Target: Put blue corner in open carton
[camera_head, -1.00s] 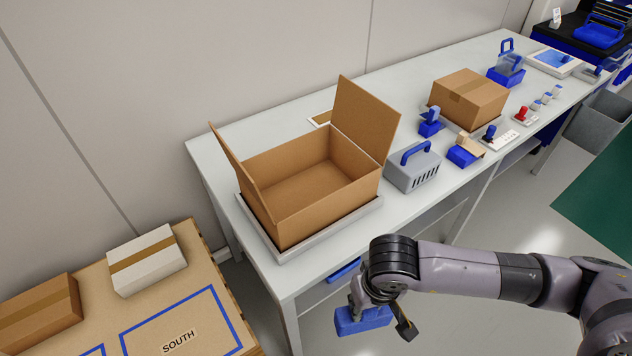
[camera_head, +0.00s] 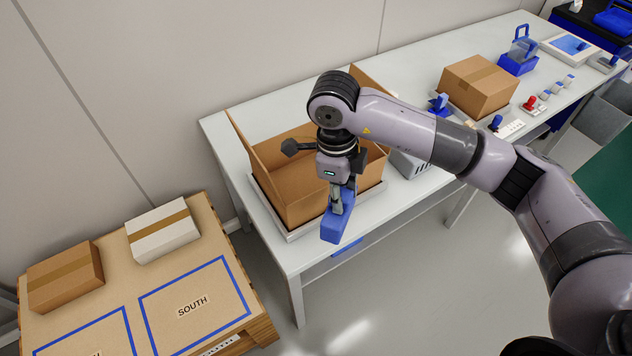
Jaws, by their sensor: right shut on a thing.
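The open carton (camera_head: 268,175) stands on a grey tray (camera_head: 291,235) at the near left end of the white table, flaps up, its right part hidden behind my right arm. My right gripper (camera_head: 341,203) is shut on the blue corner (camera_head: 338,222), a blue block hanging below the fingers. In the picture the blue corner overlaps the carton's near right front edge. It seems to be in front of the carton rather than inside, though its exact depth is hard to tell. My left gripper does not show.
A closed brown carton (camera_head: 477,84), a blue-handled tool (camera_head: 440,102) and a grey box (camera_head: 408,165) stand further right on the table (camera_head: 408,64). A pallet (camera_head: 215,240) with a white box (camera_head: 162,231) and a brown box (camera_head: 66,277) is at the lower left.

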